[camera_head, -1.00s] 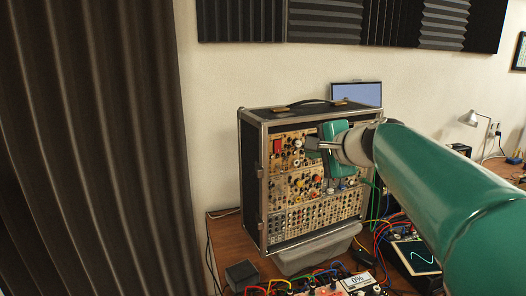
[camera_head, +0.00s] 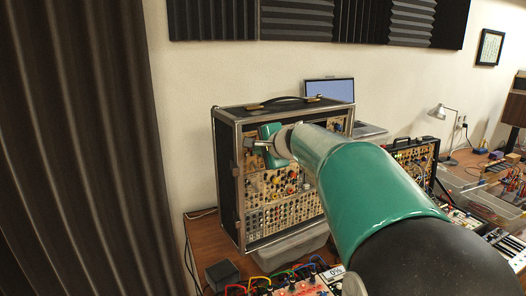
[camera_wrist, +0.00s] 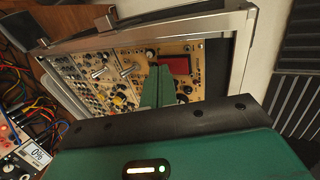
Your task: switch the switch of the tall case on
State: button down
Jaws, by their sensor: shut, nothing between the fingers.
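The tall case (camera_head: 225,175) stands upright on the wooden table, its front full of tan modules with knobs and sockets. In the wrist view its metal frame (camera_wrist: 190,22) runs across the top, and a red rectangular switch (camera_wrist: 174,64) sits on a tan panel. My gripper (camera_head: 250,144) is shut and empty in front of the case's upper left part, hiding the red switch in the head view. In the wrist view my gripper's fingers (camera_wrist: 158,82) point at the panel just beside the red switch and cover its lower left part. I cannot tell whether they touch, nor the switch's position.
A small dark box (camera_head: 221,274) and patch cables are in front. A lower case (camera_head: 418,160), a lamp (camera_head: 440,111) and a clear bin (camera_head: 478,190) stand to the right. A dark curtain hangs at the left.

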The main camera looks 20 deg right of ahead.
jog(key=shift+w, duration=0.2)
dwell(0.3)
jog(key=shift+r, duration=1.05)
jog(key=shift+a+f, duration=0.1)
jog(key=shift+f, duration=0.05)
